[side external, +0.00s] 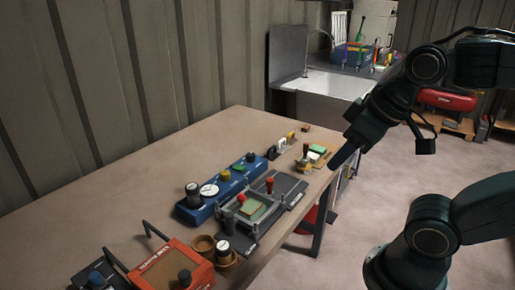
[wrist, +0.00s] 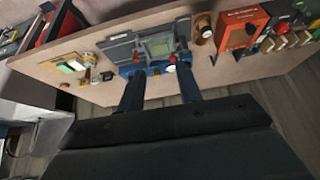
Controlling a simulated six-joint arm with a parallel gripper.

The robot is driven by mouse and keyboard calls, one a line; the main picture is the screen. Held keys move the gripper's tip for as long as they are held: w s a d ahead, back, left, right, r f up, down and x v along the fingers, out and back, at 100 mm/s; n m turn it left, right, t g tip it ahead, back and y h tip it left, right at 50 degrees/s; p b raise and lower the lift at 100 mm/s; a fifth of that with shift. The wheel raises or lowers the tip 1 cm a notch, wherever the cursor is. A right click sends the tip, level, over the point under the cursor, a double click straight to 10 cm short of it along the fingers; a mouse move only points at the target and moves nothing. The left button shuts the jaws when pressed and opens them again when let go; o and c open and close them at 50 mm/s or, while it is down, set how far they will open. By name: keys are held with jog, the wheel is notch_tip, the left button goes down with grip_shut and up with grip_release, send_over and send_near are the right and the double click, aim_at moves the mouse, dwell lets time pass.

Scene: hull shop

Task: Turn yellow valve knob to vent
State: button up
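A blue valve block (side external: 205,208) lies on the bench, with a white round gauge (side external: 209,190) and several knobs on top. My gripper (side external: 338,163) hangs near the bench's right edge, apart from the block. In the wrist view my gripper (wrist: 160,82) is open and empty, its two fingers spread. The block (wrist: 136,70) shows beyond the fingertips, partly hidden; I cannot make out the yellow knob there.
A dark fixture (side external: 285,190) with red-topped handles stands right beside the block. Small stamps and blocks (side external: 308,158) lie near the right edge. The bench's left side is bare.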

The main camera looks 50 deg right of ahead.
jog(key=shift+o, duration=1.2)
jog(key=shift+w+r, duration=0.15)
jog(key=shift+w, duration=0.15)
jog(key=w+r+m+g, duration=0.1)
jog(key=w+r+m, duration=0.25)
jog(key=w, duration=0.45)
jog(key=m+g, duration=0.4)
jog(key=m, duration=1)
send_over(226, 172)
notch_tip(226, 172, down, 12)
jog(key=shift+s+f, duration=0.1)
notch_tip(226, 172, down, 14)
jog(key=shift+r, duration=0.2)
